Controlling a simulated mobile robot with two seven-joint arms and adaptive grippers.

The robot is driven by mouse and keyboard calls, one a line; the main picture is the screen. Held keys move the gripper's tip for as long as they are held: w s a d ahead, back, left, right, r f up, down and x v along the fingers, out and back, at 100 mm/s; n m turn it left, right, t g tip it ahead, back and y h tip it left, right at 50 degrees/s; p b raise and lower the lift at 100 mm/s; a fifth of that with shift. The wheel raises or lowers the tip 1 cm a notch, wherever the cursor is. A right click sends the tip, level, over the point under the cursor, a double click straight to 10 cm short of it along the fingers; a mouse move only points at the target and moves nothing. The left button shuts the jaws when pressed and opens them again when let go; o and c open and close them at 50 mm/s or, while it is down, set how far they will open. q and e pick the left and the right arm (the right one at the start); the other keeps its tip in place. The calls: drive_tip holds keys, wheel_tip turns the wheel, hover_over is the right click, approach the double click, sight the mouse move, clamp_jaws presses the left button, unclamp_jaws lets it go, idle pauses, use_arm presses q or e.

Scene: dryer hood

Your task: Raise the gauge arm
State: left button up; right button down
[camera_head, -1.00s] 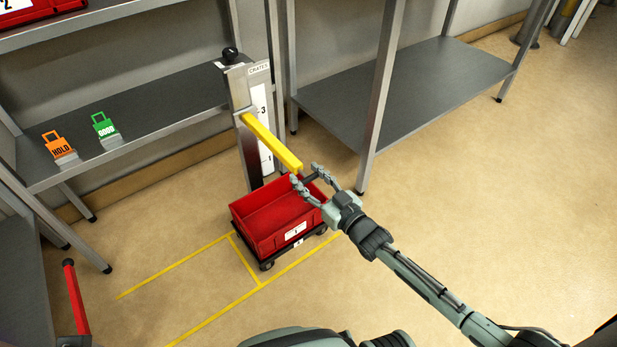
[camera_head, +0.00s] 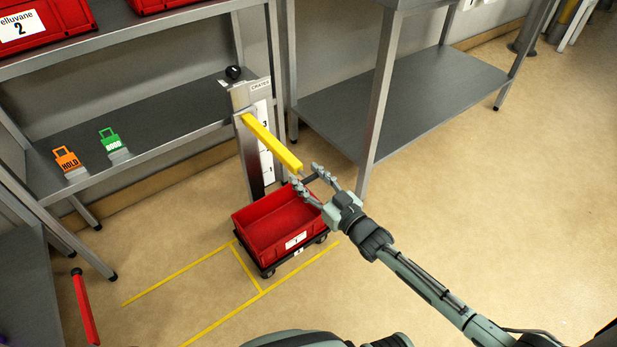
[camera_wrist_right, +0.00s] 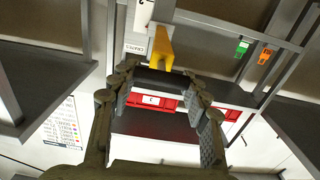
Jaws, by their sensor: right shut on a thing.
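The gauge arm is a yellow bar (camera_head: 271,142) reaching out from a grey post (camera_head: 243,100) marked "CRATES", above a red crate (camera_head: 275,228). It also shows in the right wrist view (camera_wrist_right: 162,48). My right gripper (camera_head: 312,179) is at the bar's free end, its fingers either side of a dark crosspiece (camera_wrist_right: 158,82). It is shut on this dark grip of the gauge arm. The fingers partly hide the grip. A white scale strip (camera_head: 265,140) with numbers runs down the post. My left gripper is not in view.
The crate stands on a low wheeled base beside yellow floor lines (camera_head: 210,325). Shelving (camera_head: 130,140) with orange HOLD (camera_head: 67,159) and green GOOD (camera_head: 110,138) tags is at left. A grey table (camera_head: 430,90) is at right. A red lever (camera_head: 85,305) is lower left. Floor at right is clear.

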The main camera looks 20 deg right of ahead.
drive_tip(key=shift+w+r, duration=0.15)
drive_tip(key=shift+r, duration=0.25)
drive_tip(key=c, duration=1)
unclamp_jaws()
drive_tip(key=shift+o, duration=1.4)
drive_tip(key=shift+f, duration=0.15)
drive_tip(key=shift+f, duration=0.1)
drive_tip(key=shift+s+d+f, duration=0.1)
drive_tip(key=shift+s, duration=0.35)
drive_tip(key=v, duration=1.1)
drive_tip(key=shift+s, duration=0.1)
